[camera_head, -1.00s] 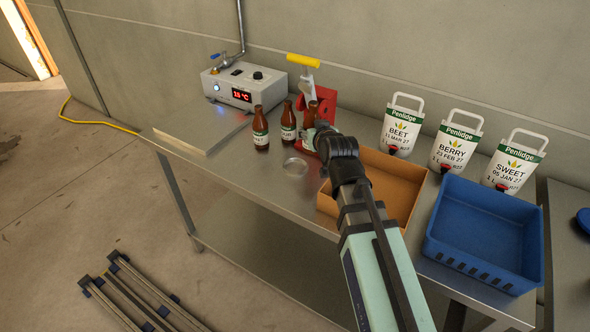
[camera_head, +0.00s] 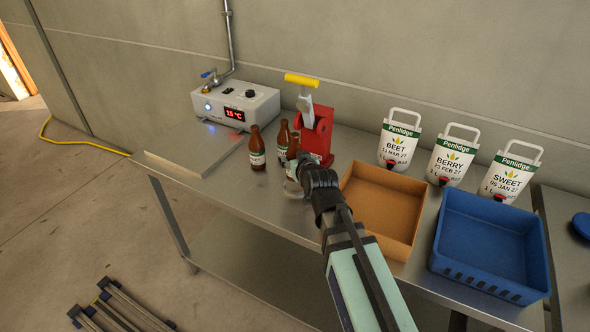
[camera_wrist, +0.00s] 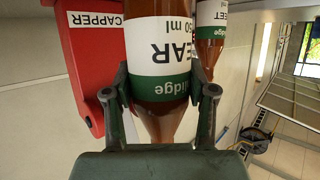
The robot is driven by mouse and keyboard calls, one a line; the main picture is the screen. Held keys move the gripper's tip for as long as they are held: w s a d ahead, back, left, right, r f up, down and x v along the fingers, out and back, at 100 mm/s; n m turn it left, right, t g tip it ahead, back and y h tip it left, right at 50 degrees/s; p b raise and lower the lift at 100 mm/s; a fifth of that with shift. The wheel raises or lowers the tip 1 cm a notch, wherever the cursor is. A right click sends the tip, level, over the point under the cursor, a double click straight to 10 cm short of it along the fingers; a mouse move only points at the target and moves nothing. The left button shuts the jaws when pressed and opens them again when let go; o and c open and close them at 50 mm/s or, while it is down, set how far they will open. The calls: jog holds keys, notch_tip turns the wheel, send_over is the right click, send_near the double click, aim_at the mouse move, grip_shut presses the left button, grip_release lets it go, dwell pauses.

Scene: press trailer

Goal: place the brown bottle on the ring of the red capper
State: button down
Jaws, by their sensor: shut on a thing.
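The red capper (camera_head: 319,130) with a yellow handle (camera_head: 301,80) stands at the back of the steel table. It also shows at the upper left in the wrist view (camera_wrist: 90,60). My gripper (camera_head: 299,166) is shut on a brown bottle (camera_head: 293,148), just in front and left of the capper. In the wrist view, the fingers of my gripper (camera_wrist: 161,105) close on this bottle (camera_wrist: 160,112), whose label reads upside down. The bottle looks roughly upright and apart from the capper. The capper's ring cannot be made out, and the bottle's base is hidden.
Two other brown bottles (camera_head: 257,150) (camera_head: 283,138) stand left of the held one. A round dish (camera_head: 292,189) is partly hidden by my gripper. An orange tray (camera_head: 376,237) and a blue crate (camera_head: 490,283) stand right. A heater box (camera_head: 236,107) stands back left.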

jog(key=shift+f+p, duration=0.35)
jog(key=shift+f, duration=1.75)
jog(key=shift+f, duration=0.15)
jog(key=shift+c, duration=1.8)
grip_release()
jog(key=shift+r, duration=0.25)
jog(key=shift+f+b+v, duration=0.2)
jog(key=shift+b+v, duration=0.2)
jog(key=shift+v, duration=0.7)
jog(key=s+b, duration=0.1)
jog(key=b, duration=0.2)
jog(key=shift+d+b, duration=0.1)
jog(key=shift+b, duration=0.2)
